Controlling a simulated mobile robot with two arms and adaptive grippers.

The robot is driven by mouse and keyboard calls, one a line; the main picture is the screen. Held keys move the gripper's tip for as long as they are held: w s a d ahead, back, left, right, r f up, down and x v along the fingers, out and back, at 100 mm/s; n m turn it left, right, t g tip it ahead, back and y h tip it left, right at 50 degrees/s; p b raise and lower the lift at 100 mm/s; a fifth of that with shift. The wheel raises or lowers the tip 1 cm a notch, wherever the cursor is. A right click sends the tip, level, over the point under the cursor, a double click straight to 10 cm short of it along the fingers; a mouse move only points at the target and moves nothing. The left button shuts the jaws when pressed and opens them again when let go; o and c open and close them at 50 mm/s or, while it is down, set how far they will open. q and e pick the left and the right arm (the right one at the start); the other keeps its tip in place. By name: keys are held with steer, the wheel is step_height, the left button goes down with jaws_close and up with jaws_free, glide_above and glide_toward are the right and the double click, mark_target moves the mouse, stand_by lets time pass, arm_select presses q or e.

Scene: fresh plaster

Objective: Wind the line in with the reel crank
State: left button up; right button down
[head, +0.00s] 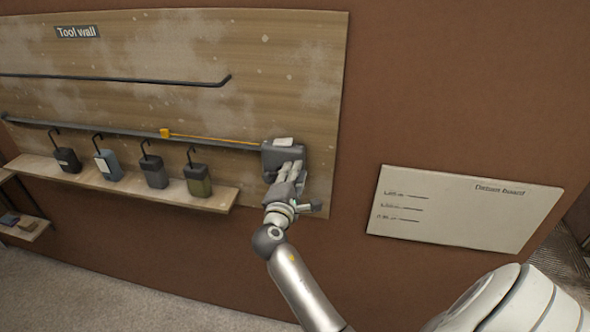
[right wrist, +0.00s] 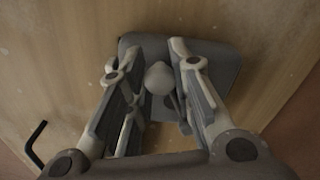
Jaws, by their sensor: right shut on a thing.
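The reel is a dark grey box (head: 270,158) on the right part of the tool wall, with a white label on top. A yellow line (head: 215,139) runs left from it along a dark rail to a small yellow block (head: 165,133). My right gripper (head: 288,175) is in front of the reel and covers its front. In the right wrist view the gripper (right wrist: 157,90) is shut on the crank, whose rounded grey knob (right wrist: 158,77) shows between the fingers, with the reel (right wrist: 226,68) behind. The rest of the crank is hidden. My left gripper is not in view.
Several hooked containers (head: 153,172) stand on a wooden shelf (head: 220,197) left of the reel. A dark bar (head: 120,79) runs above. A white notice board (head: 460,210) is on the brown wall to the right.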

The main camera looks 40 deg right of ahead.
steer(key=shift+w+a+r+n+p, duration=0.2)
steer(key=shift+r+n+p, duration=0.25)
steer(key=shift+n+p, duration=0.4)
steer(key=shift+n, duration=0.25)
steer(key=c, duration=1.3)
jaws_free()
steer(key=shift+o, duration=0.2)
steer(key=v, duration=1.2)
